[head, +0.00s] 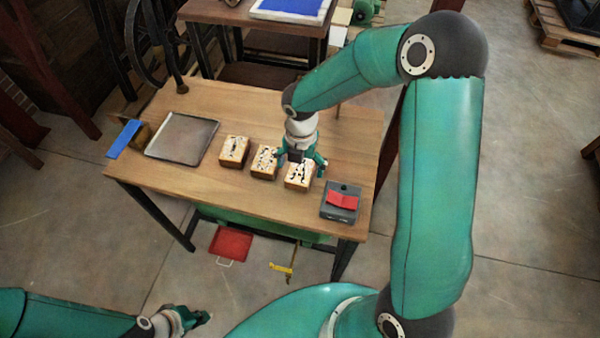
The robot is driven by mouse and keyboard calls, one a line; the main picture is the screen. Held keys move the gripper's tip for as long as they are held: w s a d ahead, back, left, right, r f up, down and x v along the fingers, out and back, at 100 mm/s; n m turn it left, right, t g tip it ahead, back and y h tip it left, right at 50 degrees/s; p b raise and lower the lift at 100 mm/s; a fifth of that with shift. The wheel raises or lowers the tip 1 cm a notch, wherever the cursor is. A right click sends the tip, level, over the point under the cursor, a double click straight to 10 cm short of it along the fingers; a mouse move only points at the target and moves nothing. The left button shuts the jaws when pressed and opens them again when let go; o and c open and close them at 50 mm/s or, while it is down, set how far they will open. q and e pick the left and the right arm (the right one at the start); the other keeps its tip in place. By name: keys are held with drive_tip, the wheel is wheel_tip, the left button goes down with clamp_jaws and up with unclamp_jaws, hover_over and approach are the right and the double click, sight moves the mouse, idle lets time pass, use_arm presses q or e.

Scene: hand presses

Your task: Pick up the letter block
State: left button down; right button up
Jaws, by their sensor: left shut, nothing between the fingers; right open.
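Three pale wooden blocks with black marks on top stand in a row on the wooden table: a left block (234,150), a middle block (264,161) and a right block (297,178). The marks are too small to read, so I cannot tell which is the letter block. My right gripper (301,164) points down over the right block, open, with a finger towards each side of it. Whether the fingers touch it is unclear. My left gripper (196,319) is shut and empty, low at the bottom left, away from the table.
A grey box with a red top (342,200) stands close right of the blocks. A flat dark tray (182,138) and a blue strip (125,138) lie on the left. The table front (250,203) is clear. A red pan (231,244) sits below the table.

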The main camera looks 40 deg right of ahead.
wheel_tip(320, 180, down, 2)
drive_tip(key=shift+f, duration=0.2)
drive_tip(key=c, duration=1.3)
drive_tip(key=shift+r, duration=0.1)
drive_tip(key=shift+r, duration=0.1)
